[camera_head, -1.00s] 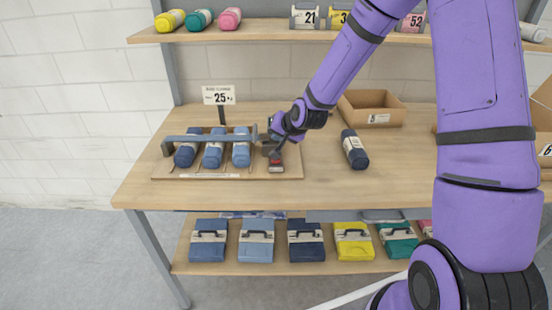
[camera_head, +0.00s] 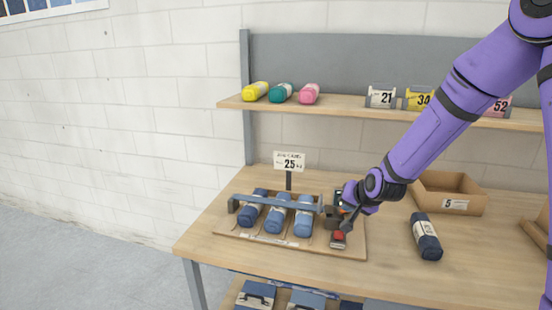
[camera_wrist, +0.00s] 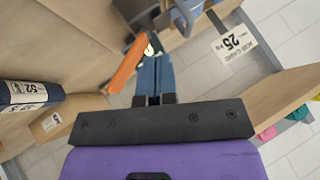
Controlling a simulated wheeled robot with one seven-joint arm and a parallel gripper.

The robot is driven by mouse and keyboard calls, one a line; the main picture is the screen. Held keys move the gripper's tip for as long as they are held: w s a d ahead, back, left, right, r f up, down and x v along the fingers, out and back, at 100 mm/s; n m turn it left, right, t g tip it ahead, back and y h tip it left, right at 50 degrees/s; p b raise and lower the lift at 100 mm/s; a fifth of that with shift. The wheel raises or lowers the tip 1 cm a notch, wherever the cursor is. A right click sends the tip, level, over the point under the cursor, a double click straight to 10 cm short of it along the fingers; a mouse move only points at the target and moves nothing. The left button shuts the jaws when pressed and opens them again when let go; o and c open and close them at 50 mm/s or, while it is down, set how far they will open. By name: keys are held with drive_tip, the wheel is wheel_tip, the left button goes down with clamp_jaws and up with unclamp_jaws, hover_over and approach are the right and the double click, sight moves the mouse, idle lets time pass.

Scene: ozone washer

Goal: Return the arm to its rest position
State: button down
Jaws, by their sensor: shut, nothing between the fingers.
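My purple arm reaches in from the right in the head view. My gripper (camera_head: 346,208) is low over the right end of a wooden board fixture on the table; its fingertips are partly hidden there, and I cannot tell whether they touch it. In the wrist view my gripper (camera_wrist: 155,78) shows narrow blue fingers, shut together with nothing between them. The fixture (camera_head: 225,231) carries three blue rolls (camera_head: 278,214) under a grey bar (camera_head: 300,205). A dark block with a red part (camera_head: 339,238) sits at its right end. An orange part (camera_wrist: 127,66) lies beside the fingers.
A dark blue roll (camera_head: 426,237) lies on the table right of my gripper. An open cardboard box (camera_head: 448,191) stands behind it. A "25" sign (camera_head: 289,162) rises behind the fixture. A shelf (camera_head: 350,110) with rolls and numbered holders runs above. Bare tabletop (camera_head: 385,275) shows in front.

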drive_tip(key=s+d+r+n+g+h, duration=0.2)
drive_tip(key=s+d+r+n+h, duration=0.1)
drive_tip(key=s+r, duration=1.45)
drive_tip(key=s+d+r, duration=0.1)
drive_tip(key=s+r, duration=0.2)
drive_tip(key=s, duration=0.6)
drive_tip(key=s+d+r+n+g, duration=0.1)
drive_tip(key=s+d+r, duration=0.1)
drive_tip(key=s, duration=0.7)
drive_tip(key=shift+s+r+n+y, duration=0.3)
drive_tip(key=shift+r, duration=0.35)
